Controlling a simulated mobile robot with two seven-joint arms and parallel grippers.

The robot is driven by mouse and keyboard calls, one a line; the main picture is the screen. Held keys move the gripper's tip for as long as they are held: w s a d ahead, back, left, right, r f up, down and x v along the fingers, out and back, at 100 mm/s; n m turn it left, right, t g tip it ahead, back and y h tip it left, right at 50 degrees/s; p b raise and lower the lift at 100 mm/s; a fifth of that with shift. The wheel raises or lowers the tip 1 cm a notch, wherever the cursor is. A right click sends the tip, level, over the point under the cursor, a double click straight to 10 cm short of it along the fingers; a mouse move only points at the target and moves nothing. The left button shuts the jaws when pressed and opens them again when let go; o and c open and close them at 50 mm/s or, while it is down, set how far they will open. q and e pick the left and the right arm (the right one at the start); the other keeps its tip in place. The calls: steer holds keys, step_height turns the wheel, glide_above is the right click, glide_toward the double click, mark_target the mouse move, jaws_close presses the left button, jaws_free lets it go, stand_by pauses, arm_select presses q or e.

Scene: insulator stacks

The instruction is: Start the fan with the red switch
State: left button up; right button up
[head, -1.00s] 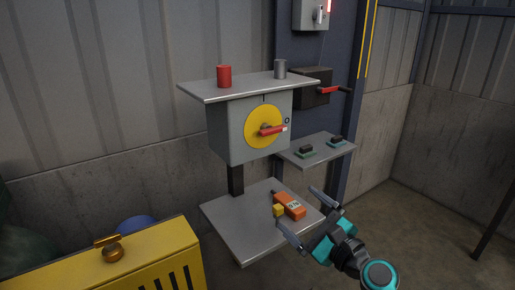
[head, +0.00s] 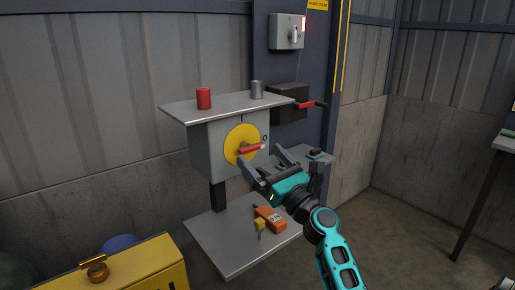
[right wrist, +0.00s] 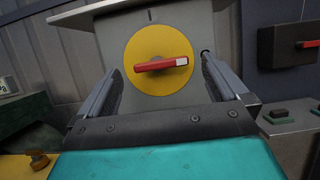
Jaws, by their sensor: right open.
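A red switch handle (head: 251,148) with a pale tip sits on a yellow disc (head: 236,138) on the front of a grey box (head: 205,155). The handle lies nearly level, tip to the right. In the right wrist view the red handle (right wrist: 160,65) is centred ahead on the yellow disc (right wrist: 145,85). My right gripper (head: 263,157) is open in front of the disc, and its fingers stand either side of the handle in the picture. Whether they touch anything, I cannot tell. No fan is recognisable. My left gripper is not in view.
A plate above the box holds a red cylinder (head: 203,98) and a grey cylinder (head: 257,89). An orange device (head: 271,218) lies on the lower shelf (head: 225,250). A black box (head: 287,104) with another red handle is behind right. A yellow cabinet (head: 135,270) stands front left.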

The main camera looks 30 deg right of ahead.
mark_target(250, 147)
steer(key=shift+x, duration=1.35)
steer(key=shift+c, duration=0.3)
steer(key=c, duration=1)
steer(key=shift+o, duration=0.2)
